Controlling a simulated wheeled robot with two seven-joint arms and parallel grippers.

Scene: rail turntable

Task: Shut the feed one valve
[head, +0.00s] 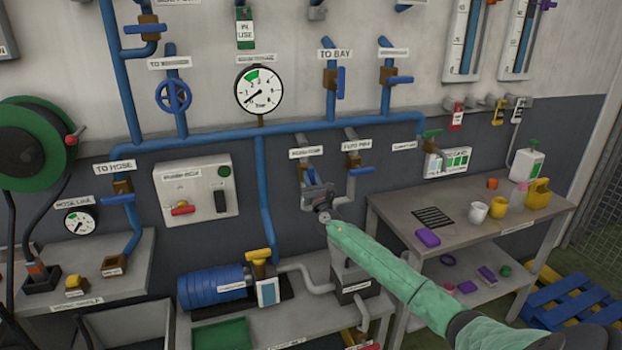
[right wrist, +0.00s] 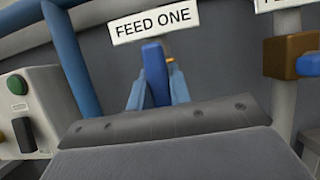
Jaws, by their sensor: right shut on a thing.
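The feed one valve sits under its white FEED ONE label (head: 306,153), on a grey pipe dropping from the blue wall pipe. In the right wrist view its blue lever (right wrist: 156,75) stands below the label (right wrist: 155,21). My right gripper (head: 317,190) is at this valve and hides most of it in the head view. In the right wrist view the fingers of my right gripper (right wrist: 156,92) are on both sides of the lever, shut on it. The valve body and the lever's far end are hidden. My left gripper is not in view.
The neighbouring valve with a blue lever (head: 361,171) is close on the right. A switch box (head: 198,188) hangs to the left. Below stand a blue motor (head: 215,290) and a grey tank. A steel table (head: 460,245) with cups is at right.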

